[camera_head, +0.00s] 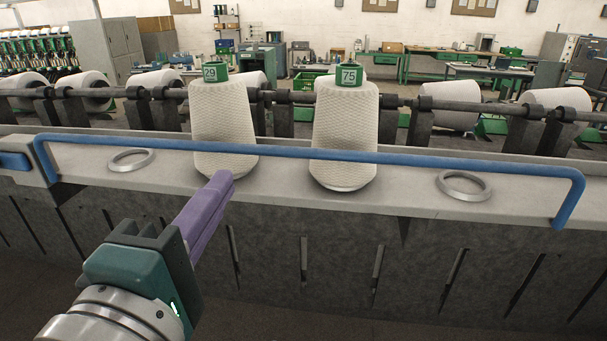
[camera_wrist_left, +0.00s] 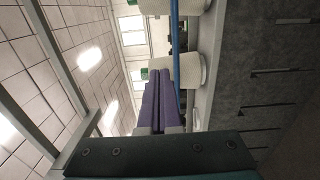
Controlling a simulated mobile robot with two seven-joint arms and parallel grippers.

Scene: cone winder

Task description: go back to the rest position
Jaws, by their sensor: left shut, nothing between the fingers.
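My left gripper (camera_head: 222,184) comes in from the lower left in the head view, its purple fingers together and empty. It is in front of the machine, with its tips just below the blue rail and the base of the cone marked 29 (camera_head: 223,118). The closed fingers also show in the left wrist view (camera_wrist_left: 159,88), pointing away from the camera. A second white cone, marked 75 (camera_head: 344,135), stands upright to the right on the same ledge. My right gripper is in neither view.
A blue rail (camera_head: 400,158) runs along the front of the grey ledge (camera_head: 405,190). Empty metal rings sit on the ledge at left (camera_head: 131,160) and right (camera_head: 464,186). Behind are a dark shaft and more white packages (camera_head: 450,103). Space in front of the dark machine face looks free.

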